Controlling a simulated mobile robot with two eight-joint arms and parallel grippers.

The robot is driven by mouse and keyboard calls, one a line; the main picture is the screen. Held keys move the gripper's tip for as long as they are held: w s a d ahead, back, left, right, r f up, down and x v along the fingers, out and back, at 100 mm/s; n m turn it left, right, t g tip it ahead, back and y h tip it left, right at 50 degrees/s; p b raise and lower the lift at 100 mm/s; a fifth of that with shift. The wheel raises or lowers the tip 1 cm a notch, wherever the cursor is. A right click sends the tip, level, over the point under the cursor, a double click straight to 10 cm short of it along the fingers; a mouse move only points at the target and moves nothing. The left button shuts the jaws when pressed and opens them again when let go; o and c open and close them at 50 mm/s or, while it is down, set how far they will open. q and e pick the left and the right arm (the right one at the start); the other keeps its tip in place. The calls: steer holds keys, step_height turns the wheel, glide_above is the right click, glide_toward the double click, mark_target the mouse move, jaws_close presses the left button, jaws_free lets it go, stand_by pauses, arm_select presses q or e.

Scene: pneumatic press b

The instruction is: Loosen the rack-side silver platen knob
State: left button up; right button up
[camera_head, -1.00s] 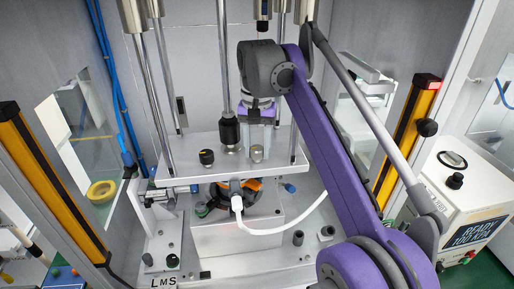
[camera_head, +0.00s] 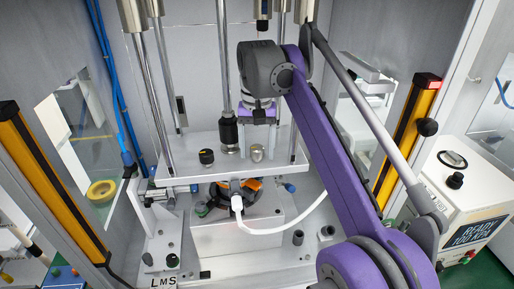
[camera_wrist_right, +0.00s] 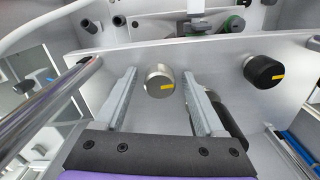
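The silver platen knob (camera_head: 257,153) stands on the metal platen (camera_head: 180,173), right of the black knob (camera_head: 207,157). In the right wrist view the silver knob (camera_wrist_right: 159,80) has a yellow mark on its face. My right gripper (camera_head: 257,140) is above the platen at the silver knob. In the wrist view its two fingers (camera_wrist_right: 160,73) are spread, one on each side of the knob, with a visible gap on both sides. It holds nothing. The black knob (camera_wrist_right: 264,71), also yellow-marked, lies outside the fingers. My left gripper is not in view.
A vertical rod with a black collar (camera_head: 229,131) stands close left of my right gripper. Slim guide posts rise from the platen. A white hose (camera_head: 265,230) loops below it. Yellow-black light curtain posts (camera_head: 408,135) flank the press.

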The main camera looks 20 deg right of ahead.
mark_target(257, 147)
steer(key=shift+r, duration=0.2)
step_height(257, 147, up, 6)
steer(key=shift+w+r, duration=0.1)
steer(key=shift+r, duration=0.5)
stand_by(0.7)
